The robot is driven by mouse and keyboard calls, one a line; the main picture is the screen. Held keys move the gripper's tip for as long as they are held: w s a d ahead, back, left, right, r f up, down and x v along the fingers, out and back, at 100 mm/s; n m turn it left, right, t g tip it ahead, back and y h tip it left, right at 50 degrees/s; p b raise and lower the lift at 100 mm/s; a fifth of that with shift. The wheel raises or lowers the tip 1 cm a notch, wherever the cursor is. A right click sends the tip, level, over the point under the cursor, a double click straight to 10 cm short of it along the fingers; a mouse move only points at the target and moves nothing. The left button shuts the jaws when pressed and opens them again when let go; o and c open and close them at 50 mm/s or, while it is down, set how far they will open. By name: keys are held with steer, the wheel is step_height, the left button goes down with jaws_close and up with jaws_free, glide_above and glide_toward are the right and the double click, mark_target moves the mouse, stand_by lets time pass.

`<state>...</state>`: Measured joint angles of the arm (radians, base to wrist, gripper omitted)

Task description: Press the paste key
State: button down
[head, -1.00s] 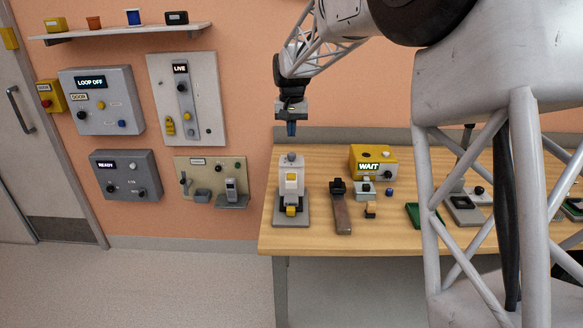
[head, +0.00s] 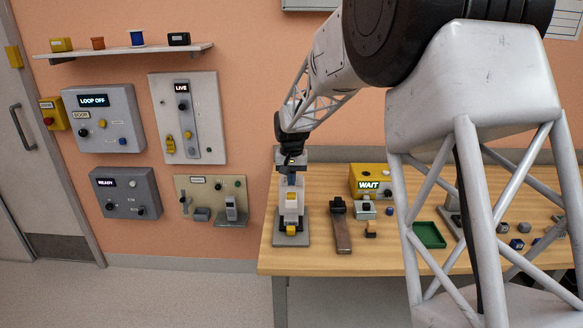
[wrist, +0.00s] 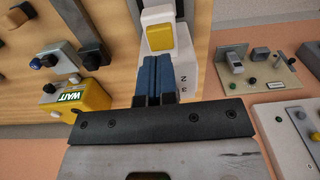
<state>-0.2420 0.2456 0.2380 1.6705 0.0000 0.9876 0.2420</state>
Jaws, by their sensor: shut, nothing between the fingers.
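A white upright device (head: 290,205) with a yellow key (head: 291,226) low on its front stands on a grey base plate (head: 290,240) at the table's left end. No paste label is readable in these frames. My gripper (head: 291,180) is shut and empty, pointing down at the top of the white device. In the wrist view, its blue fingertips (wrist: 155,72) are together in front of the white body, with the yellow key (wrist: 160,37) just beyond them. I cannot tell whether the fingers touch the device. The fingers hide part of its top.
On the wooden table (head: 310,180), a dark-and-brown lever-like piece (head: 341,225) lies right of the device. Wall panels (head: 105,118) hang at left. My arm hides part of the table.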

mark_target(292, 194)
steer(key=shift+f, duration=1.75)
steer(key=shift+s+f, duration=0.1)
steer(key=shift+f, duration=1.3)
step_height(292, 194, up, 15)
steer(key=shift+w+r, duration=0.2)
